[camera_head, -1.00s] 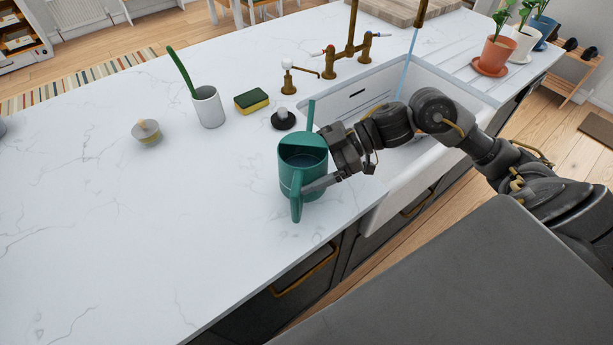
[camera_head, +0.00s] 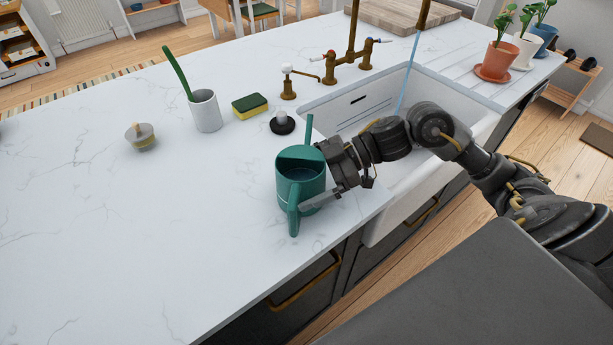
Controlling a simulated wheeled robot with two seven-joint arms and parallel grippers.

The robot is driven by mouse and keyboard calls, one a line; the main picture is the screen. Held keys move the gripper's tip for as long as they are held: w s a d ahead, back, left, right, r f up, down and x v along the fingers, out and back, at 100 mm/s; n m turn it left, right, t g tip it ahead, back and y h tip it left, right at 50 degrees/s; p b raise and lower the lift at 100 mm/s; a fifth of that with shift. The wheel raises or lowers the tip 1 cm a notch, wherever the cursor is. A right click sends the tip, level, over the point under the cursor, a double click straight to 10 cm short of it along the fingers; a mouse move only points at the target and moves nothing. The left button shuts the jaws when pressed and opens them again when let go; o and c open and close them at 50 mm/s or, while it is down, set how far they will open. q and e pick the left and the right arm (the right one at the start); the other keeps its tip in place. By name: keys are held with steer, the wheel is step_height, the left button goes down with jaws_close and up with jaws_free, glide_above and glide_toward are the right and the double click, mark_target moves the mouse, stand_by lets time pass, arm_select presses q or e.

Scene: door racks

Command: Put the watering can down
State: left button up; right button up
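The green watering can (camera_head: 291,177) is upright over the white marble counter, near its front edge and left of the sink. Its long handle or spout part points toward me, and another thin part rises at the back. I cannot tell for sure whether its base touches the counter. My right gripper (camera_head: 318,196) comes in from the right and is closed against the can's right side, with one finger visible along it. The other finger is hidden. My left gripper is out of view.
A white sink (camera_head: 440,108) with a brass tap (camera_head: 350,57) and running water lies to the right. The counter (camera_head: 140,240) to the left is clear.

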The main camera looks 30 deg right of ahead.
steer(key=shift+d+r, duration=0.1)
steer(key=shift+r, duration=0.1)
steer(key=b+v, duration=0.2)
steer(key=v, duration=0.9)
steer(key=shift+d+r, duration=0.25)
steer(key=shift+d, duration=0.05)
